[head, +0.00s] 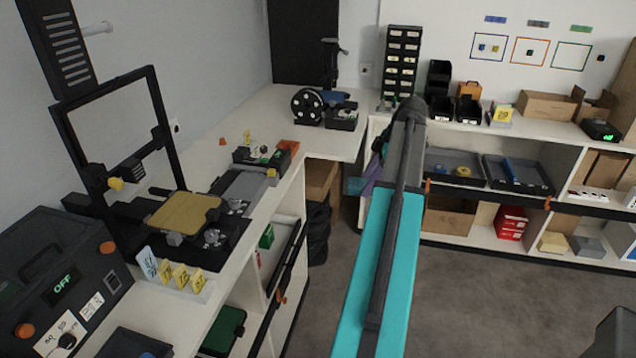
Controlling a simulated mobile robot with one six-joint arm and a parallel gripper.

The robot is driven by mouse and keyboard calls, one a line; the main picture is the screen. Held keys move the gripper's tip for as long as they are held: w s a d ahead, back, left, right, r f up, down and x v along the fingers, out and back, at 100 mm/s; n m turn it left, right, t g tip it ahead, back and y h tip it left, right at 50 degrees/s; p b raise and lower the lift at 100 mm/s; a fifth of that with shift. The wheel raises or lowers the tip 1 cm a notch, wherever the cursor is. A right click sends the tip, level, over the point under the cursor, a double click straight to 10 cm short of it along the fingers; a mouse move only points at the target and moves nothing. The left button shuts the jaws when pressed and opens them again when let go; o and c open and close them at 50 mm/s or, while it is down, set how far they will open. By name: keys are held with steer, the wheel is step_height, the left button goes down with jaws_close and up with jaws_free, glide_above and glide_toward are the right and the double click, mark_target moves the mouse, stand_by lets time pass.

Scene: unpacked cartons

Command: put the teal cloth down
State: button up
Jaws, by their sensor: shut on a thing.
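My arm, with bright teal sides, rises from the bottom middle and hides much of what lies behind its far end. My gripper (379,146) shows only as a dark part at the left of that end; its fingertips are not clear. Just below it, a small muted teal patch, which looks like the teal cloth (355,186), shows beside the counter's end. A purple piece (372,177) is next to it. The gripper is shut, apparently on the cloth; the contact itself is hidden.
The grey floor (480,300) is clear.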

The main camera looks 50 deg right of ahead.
steer(key=s+a+f+m+b, duration=0.1)
steer(key=s+a+m+b, duration=0.1)
steer(key=s, duration=0.7)
steer(key=s+a+f+m+h+b, duration=0.1)
steer(key=s+a+f+b, duration=0.1)
steer(key=s+a, duration=0.3)
steer(key=s+a+f+m+h+b, duration=0.1)
steer(key=s+a+b, duration=0.3)
steer(key=s, duration=0.9)
steer(key=shift+f+m+t+b, duration=0.35)
steer(key=shift+f+m, duration=0.2)
steer(key=shift+m, duration=0.25)
steer(key=shift+s, duration=0.1)
